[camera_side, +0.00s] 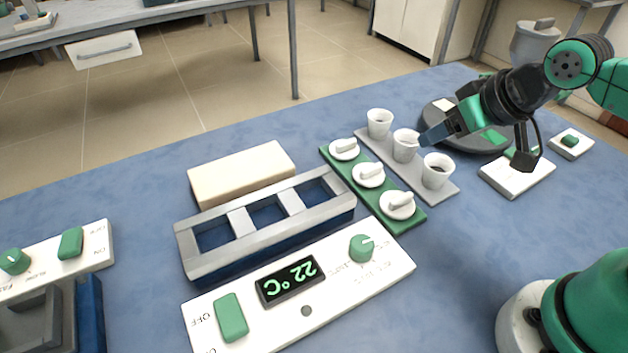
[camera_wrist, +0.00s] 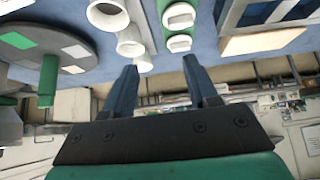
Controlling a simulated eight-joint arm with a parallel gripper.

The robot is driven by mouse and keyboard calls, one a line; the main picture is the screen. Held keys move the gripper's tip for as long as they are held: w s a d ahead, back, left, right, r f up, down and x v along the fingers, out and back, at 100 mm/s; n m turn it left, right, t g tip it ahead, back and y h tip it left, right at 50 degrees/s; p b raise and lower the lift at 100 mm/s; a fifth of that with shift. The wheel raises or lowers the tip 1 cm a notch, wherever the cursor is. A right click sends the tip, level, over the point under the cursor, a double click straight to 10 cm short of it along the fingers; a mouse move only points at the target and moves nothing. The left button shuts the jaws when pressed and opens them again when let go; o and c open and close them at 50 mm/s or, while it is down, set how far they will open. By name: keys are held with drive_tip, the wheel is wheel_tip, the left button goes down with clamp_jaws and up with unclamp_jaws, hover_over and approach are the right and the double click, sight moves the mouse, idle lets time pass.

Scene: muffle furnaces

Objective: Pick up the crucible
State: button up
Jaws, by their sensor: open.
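Three white crucibles stand in a row on a grey strip (camera_side: 428,187) in the side view: a rear one (camera_side: 379,125), a middle one (camera_side: 405,147) and a front one (camera_side: 437,172). My gripper (camera_side: 426,138) is open, its fingertips right beside the middle crucible and overlapping its right edge in the side view; I cannot tell if they touch. In the wrist view my gripper (camera_wrist: 165,78) shows two dark blue fingers spread apart with nothing held. The crucibles lie at upper left there, the lowest one (camera_wrist: 143,63) close by the left fingertip.
Three white lids (camera_side: 369,175) sit on a green strip beside the crucibles. A dark round disc (camera_side: 440,122) stands right of the crucibles. A furnace frame (camera_side: 265,228), a cream block (camera_side: 240,174) and a control panel (camera_side: 335,285) reading 22°C lie left.

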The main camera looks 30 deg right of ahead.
drive_tip(key=o, duration=0.7)
drive_tip(key=m+g, duration=0.4)
drive_tip(key=g, duration=0.3)
hover_over(439, 166)
drive_tip(key=a, duration=0.2)
drive_tip(key=f, duration=0.3)
drive_tip(key=s+f, duration=0.1)
drive_tip(key=f, duration=0.1)
drive_tip(key=shift+d+f, duration=0.1)
drive_tip(key=shift+d+f+m, duration=0.1)
drive_tip(key=shift+f+m, duration=0.2)
drive_tip(key=shift+f, duration=2.7)
